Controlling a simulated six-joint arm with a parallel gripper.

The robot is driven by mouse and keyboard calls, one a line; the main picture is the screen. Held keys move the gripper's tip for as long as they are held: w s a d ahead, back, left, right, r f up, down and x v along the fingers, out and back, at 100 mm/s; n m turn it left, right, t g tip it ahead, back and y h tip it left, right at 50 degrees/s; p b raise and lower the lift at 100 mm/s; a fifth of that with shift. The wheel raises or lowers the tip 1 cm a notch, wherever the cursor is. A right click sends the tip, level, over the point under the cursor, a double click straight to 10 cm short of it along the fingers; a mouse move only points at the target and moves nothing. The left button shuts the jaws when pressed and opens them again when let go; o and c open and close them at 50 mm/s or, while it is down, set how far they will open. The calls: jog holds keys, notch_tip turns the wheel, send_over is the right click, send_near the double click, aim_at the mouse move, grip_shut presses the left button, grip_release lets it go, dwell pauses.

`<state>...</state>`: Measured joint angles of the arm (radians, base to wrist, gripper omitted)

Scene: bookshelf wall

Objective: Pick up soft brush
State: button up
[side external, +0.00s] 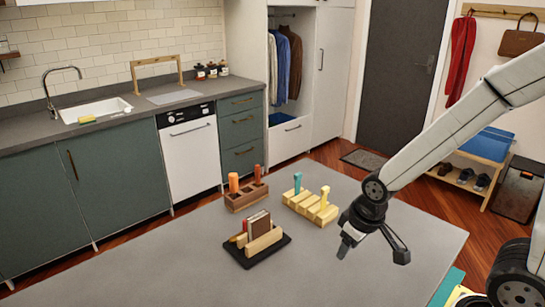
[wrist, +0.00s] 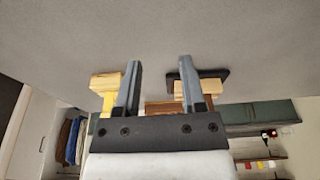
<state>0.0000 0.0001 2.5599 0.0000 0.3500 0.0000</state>
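No object is plainly recognisable as the soft brush. A brown wooden holder (side external: 246,198) on the grey table has upright orange pieces, including a thick orange cylinder (side external: 234,182). A yellow slotted rack (side external: 305,208) holds a teal piece (side external: 298,183) and a yellow piece (side external: 324,195). Any of these might be a handle; I cannot tell which. My gripper (side external: 372,253) is open and empty, above the table, to the right of the rack and tray. In the wrist view my gripper (wrist: 159,62) has its fingers wide apart, with nothing between the tips.
A black tray (side external: 280,248) with a wooden stand and small books sits in front of the holder. The grey table (side external: 160,270) is clear at left and right. A counter with a sink (side external: 97,110) runs along the back wall.

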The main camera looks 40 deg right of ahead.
jog(key=shift+o, duration=0.8)
jog(key=shift+w, duration=0.1)
notch_tip(320, 180, up, 6)
jog(key=r+m+t, duration=0.1)
jog(key=m+t, duration=0.1)
jog(key=m, duration=0.1)
send_over(258, 166)
jog(key=s, duration=0.2)
jog(key=shift+s+a+f+h, duration=0.2)
jog(key=shift+f+h, duration=0.05)
jog(key=shift+h, duration=0.15)
jog(key=shift+x, duration=1.3)
